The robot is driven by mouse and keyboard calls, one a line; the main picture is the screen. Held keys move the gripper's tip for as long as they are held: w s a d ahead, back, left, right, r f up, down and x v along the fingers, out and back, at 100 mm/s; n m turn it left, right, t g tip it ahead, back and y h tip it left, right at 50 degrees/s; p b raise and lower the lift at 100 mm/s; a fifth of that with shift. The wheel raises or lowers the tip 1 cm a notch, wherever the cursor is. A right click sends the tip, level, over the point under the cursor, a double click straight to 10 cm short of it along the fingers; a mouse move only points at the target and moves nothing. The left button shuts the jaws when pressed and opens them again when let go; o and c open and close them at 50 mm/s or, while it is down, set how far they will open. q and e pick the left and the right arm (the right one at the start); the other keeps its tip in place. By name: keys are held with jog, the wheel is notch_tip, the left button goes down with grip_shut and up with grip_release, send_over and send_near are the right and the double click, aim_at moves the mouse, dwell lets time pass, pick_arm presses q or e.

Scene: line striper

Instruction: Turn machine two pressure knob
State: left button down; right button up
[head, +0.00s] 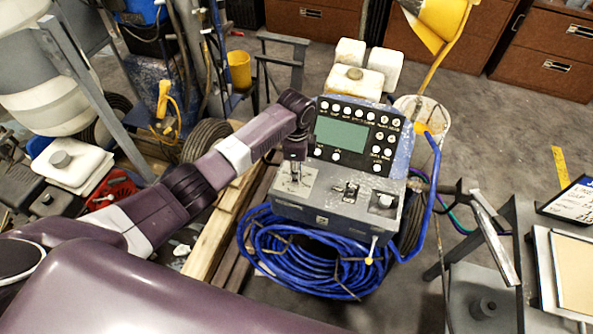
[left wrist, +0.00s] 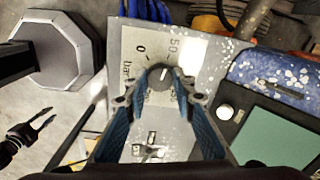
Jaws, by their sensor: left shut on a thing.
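A grey machine with a sloped control panel (head: 337,209) stands in the middle of the head view. A pale dial plate marked "50", "0" and "bar" (left wrist: 131,54) sits on its left part. In the left wrist view, a small grey pressure knob (left wrist: 160,72) on this plate is between my left fingertips. My left gripper (left wrist: 163,77) is shut on it, pointing down at the panel. In the head view my left gripper (head: 295,171) hides the knob. My right gripper (left wrist: 43,130) shows small at the lower left of the wrist view, open and empty, away from the panel.
A green screen (head: 341,133) with white buttons rises behind the panel. Toggle switches (head: 346,191) and another round knob (head: 384,200) sit to the right. Coiled blue hose (head: 300,262) hangs in front. A grey table (head: 524,235) stands at the right.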

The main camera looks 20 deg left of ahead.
pick_arm(q)
jog(key=shift+d+r+n+p, duration=0.1)
jog(key=shift+r+n+p, duration=0.1)
jog(key=shift+n+p, duration=0.9)
jog(key=n+p, duration=0.1)
jog(key=n, duration=0.2)
jog(key=n+p, duration=0.2)
jog(key=n, duration=0.1)
jog(key=shift+w, duration=0.1)
jog(key=shift+f+n+p, duration=0.1)
jog(key=shift+n+p, duration=0.35)
jog(key=shift+n, duration=1.35)
jog(key=c, duration=1.6)
grip_release()
